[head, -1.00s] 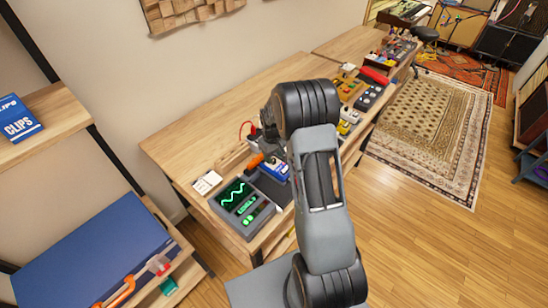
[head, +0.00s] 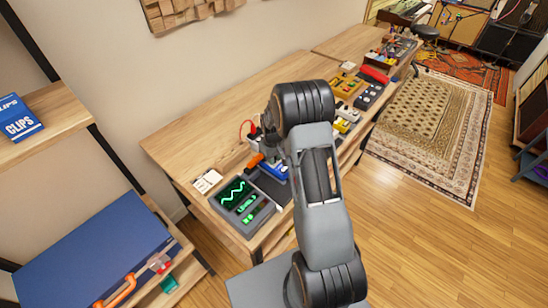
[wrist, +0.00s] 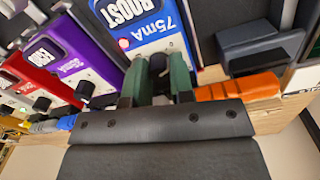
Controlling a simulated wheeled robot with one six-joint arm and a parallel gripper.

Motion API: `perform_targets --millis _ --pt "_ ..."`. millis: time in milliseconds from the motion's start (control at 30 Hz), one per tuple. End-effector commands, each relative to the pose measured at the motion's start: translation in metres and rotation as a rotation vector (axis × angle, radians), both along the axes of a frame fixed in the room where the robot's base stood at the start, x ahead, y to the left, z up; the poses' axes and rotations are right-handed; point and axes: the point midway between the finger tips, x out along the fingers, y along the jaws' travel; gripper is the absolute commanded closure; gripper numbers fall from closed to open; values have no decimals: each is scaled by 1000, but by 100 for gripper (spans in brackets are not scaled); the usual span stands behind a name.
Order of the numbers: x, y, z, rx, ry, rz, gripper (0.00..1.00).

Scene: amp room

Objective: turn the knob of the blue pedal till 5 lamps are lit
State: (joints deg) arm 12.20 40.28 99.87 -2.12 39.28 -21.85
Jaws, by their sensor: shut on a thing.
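The blue pedal (wrist: 160,28), marked BOOST and 75mA, lies on the bench with a lit red light at its left side in the wrist view. Its black knob (wrist: 158,63) sits between the two green fingers of my gripper (wrist: 157,82), which is shut on it. In the head view the blue pedal (head: 274,168) shows partly behind my arm, and my fingers are hidden. A grey meter (head: 243,206) beside it has a green wave on its screen and lit green marks below; they are too small to count.
An orange plug (wrist: 237,87) sticks out at the right of the blue pedal. A purple pedal (wrist: 85,48) and a red pedal (wrist: 35,75) stand close on its left. A white card (head: 207,181) lies by the meter. The back of the bench (head: 215,125) is clear.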

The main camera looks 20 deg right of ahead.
Motion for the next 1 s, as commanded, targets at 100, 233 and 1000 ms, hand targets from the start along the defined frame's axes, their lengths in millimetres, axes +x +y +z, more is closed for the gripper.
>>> perform_targets --millis 100,233,1000 --pt "0 0 0 0 0 0 99" --pt "0 0 -2 0 -1 -25 100" --pt "0 0 0 0 1 -251 61"
